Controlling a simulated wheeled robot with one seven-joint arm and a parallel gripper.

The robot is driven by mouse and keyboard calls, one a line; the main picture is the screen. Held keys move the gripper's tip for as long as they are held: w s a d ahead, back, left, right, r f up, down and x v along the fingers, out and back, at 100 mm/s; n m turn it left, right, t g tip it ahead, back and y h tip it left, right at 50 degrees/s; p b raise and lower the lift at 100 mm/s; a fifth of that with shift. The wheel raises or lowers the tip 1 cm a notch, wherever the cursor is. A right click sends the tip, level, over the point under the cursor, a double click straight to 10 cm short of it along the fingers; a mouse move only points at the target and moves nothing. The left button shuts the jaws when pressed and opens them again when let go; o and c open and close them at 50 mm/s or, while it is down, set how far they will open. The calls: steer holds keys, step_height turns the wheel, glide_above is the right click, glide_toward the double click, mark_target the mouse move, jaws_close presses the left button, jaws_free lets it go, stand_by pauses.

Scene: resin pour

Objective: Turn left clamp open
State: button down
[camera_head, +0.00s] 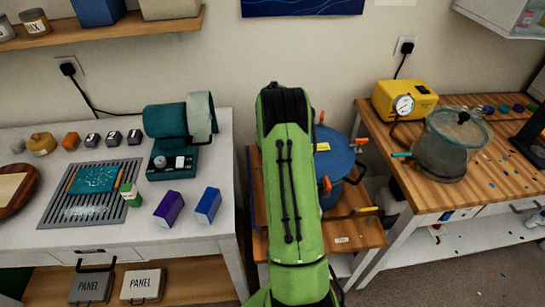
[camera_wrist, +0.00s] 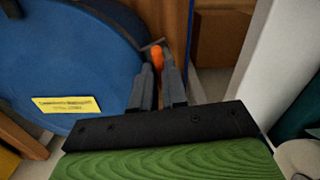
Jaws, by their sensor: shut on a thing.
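The blue pot lid (camera_head: 335,152) sits on a blue pot on a small wooden stand between the two benches. Orange clamp handles show at its back (camera_head: 321,117), right (camera_head: 361,142) and front (camera_head: 326,184). My green arm hides its left side in the head view, with the left clamp there. In the wrist view, my gripper (camera_wrist: 157,68) is shut on the orange handle of the left clamp (camera_wrist: 157,56), beside the rim of the blue lid (camera_wrist: 60,60). The handle's tip shows between the fingers. How far the clamp is turned cannot be told.
A white bench (camera_head: 205,225) with a teal machine (camera_head: 180,122) and small boxes stands close on the left. A wooden bench (camera_head: 430,190) with a yellow pump (camera_head: 403,98) and a glass-lidded pot (camera_head: 450,145) stands on the right. A yellow-tipped tool (camera_head: 366,210) lies on the stand.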

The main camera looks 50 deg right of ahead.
steer(key=shift+r+n, duration=0.1)
steer(key=shift+n, duration=1.4)
steer(key=c, duration=1.2)
jaws_free()
steer(key=shift+o, duration=0.2)
step_height(320, 180, up, 16)
steer(key=p, duration=0.2)
